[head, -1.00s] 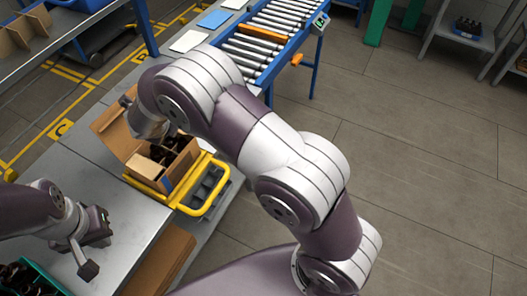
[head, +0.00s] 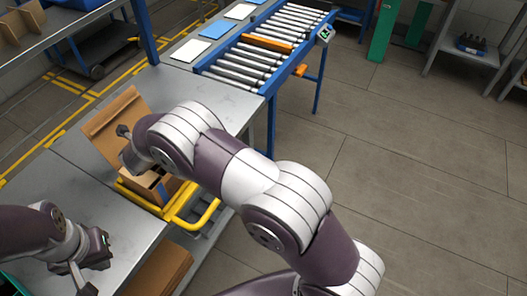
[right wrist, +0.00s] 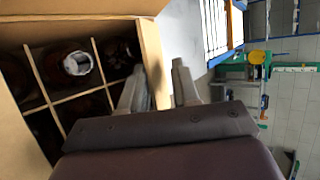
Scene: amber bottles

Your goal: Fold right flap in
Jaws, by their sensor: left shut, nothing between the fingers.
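An open cardboard box (head: 158,187) stands at the bench edge, with a tall flap (head: 108,122) raised on its far left side. In the right wrist view, the box (right wrist: 151,52) holds amber bottles (right wrist: 77,64) between cardboard dividers. My right gripper (right wrist: 157,86) is open at the box's right wall, one finger on the inner side and one outside. I cannot tell whether either finger touches the cardboard. In the head view my right arm hides much of the box and its right flap. My left gripper (head: 82,280) is shut and empty, low over the bench.
A yellow frame (head: 197,212) surrounds the box's base at the bench edge. A roller conveyor (head: 262,50) stands beyond the bench. Another piece of cardboard (head: 160,272) lies below the bench's near edge. The grey bench (head: 190,92) is clear behind the box.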

